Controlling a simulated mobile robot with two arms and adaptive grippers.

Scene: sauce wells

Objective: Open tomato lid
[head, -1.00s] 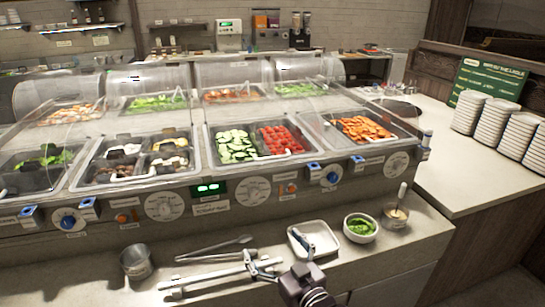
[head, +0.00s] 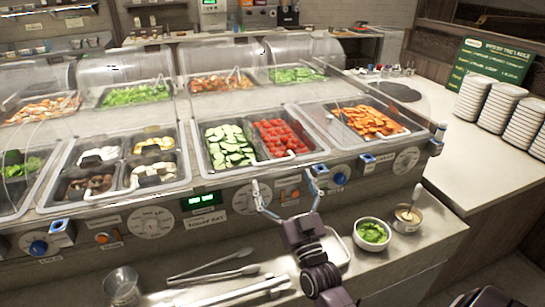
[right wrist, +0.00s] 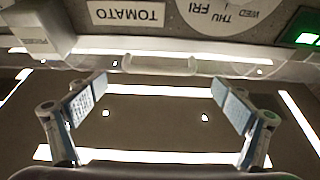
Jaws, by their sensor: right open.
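Red tomatoes (head: 280,137) lie in a well beside sliced cucumber (head: 230,146) in the head view. Clear covering shows over the counter, but the tomato lid's outline is hard to make out there. In the right wrist view, a clear edge with a handle-like bar (right wrist: 158,68) runs across, near an upside-down TOMATO label (right wrist: 126,12). My right gripper (head: 284,188) is open and empty, in front of the control panel below the tomatoes. Its two fingers also show wide apart in the right wrist view (right wrist: 160,100), with the bar beyond them. My left gripper is out of view.
Tongs (head: 215,275), a metal cup (head: 122,286), a white tray (head: 338,246) partly behind my arm, a bowl of greens (head: 373,233) and a sauce cup (head: 407,218) stand on the front ledge. Plate stacks (head: 473,98) stand at right.

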